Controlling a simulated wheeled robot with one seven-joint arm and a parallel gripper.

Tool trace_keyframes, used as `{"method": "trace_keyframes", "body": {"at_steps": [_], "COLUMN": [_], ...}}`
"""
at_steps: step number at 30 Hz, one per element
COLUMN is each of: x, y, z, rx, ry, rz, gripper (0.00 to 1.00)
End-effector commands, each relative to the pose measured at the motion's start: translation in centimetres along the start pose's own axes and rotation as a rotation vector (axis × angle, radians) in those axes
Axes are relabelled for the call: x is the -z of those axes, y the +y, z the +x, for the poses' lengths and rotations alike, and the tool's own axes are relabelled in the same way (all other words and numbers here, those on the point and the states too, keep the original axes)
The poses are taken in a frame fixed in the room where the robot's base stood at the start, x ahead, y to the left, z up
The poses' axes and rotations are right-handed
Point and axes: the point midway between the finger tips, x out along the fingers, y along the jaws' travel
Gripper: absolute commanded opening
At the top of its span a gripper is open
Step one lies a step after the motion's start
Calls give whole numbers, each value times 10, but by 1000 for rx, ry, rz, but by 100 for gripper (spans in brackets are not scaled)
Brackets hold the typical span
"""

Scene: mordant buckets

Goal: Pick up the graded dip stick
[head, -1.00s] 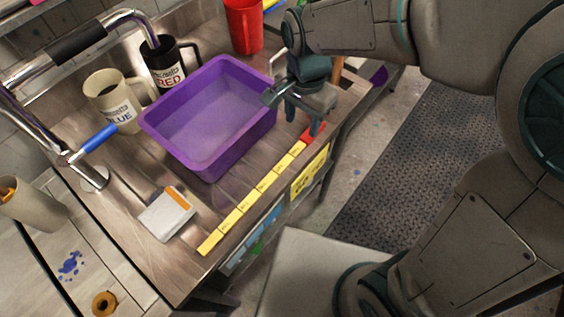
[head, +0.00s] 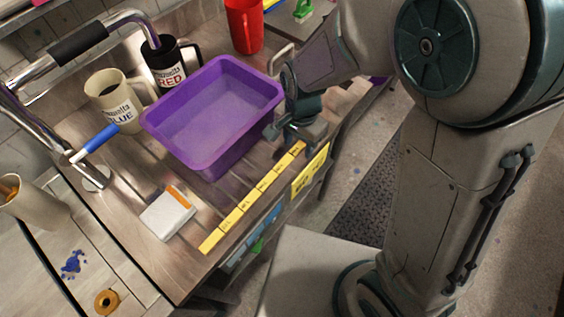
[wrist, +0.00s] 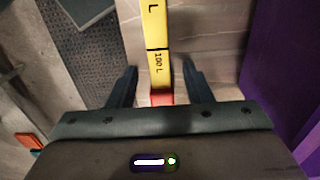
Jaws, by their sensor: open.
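The graded dip stick (head: 252,198) is a long yellow bar with black marks, lying along the front edge of the wooden counter. Its red end is hidden behind my gripper in the head view. In the wrist view the stick (wrist: 156,38) runs down the middle, with a "100 L" mark and the red end showing between my fingers. My gripper (wrist: 160,88) is open, with one finger on each side of the stick near its red end. In the head view my gripper (head: 290,142) is low over the counter, right of the purple tub.
The purple tub (head: 208,166) stands close beside the stick and my gripper. A white box with an orange stripe (head: 168,213) lies left of the stick. A cream jug (head: 117,105), a black jug (head: 171,64) and a red jug (head: 244,25) stand behind.

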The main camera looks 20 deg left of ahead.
Motion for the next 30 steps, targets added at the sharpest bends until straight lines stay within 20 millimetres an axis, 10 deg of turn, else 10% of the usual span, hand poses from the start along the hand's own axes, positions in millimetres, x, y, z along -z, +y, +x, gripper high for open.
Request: {"method": "trace_keyframes", "body": {"at_steps": [2,7,20,30], "x": [0,0,0,13], "y": [0,0,-1,6], "z": [0,0,-6,-49], "rx": [0,1,3,5], "ry": [0,0,1,2], "rz": [0,0,0,6], "gripper": [45,0,0,0]}}
